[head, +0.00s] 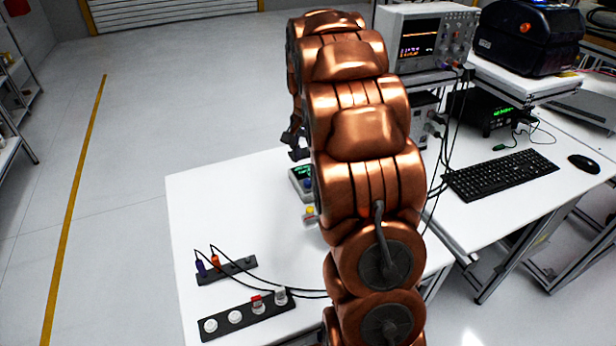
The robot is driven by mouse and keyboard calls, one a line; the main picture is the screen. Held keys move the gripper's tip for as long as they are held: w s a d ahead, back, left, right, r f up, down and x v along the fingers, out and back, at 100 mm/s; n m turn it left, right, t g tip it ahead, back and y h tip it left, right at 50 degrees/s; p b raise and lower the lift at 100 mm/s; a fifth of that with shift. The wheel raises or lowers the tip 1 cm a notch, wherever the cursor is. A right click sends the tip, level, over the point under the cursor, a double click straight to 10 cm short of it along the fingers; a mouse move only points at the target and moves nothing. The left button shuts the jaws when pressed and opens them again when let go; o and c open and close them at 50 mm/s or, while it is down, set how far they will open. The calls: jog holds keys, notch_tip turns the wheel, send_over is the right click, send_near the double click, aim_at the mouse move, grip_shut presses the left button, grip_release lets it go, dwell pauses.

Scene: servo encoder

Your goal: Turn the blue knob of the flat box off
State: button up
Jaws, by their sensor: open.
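The flat box (299,182) sits on the white table, mostly hidden behind my copper arm. Part of its small green display shows at its top. A blue spot, which looks like the blue knob (308,184), shows at the box's right side, close to my arm's edge; which way it points is too small to tell. My gripper (293,146) is partly in view above and behind the box, left of my arm. It is dark, open and apart from the box, with nothing seen in it.
A strip with round buttons and a red switch (246,316) lies at the table's front, beside a strip with plugged cables (226,271). An oscilloscope (424,40), keyboard (500,174) and mouse (584,164) are at the right. The table's left part (220,205) is clear.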

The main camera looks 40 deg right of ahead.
aim_at(308, 181)
jog(key=shift+f+p, duration=1.15)
jog(key=shift+f, duration=2.7)
grip_shut()
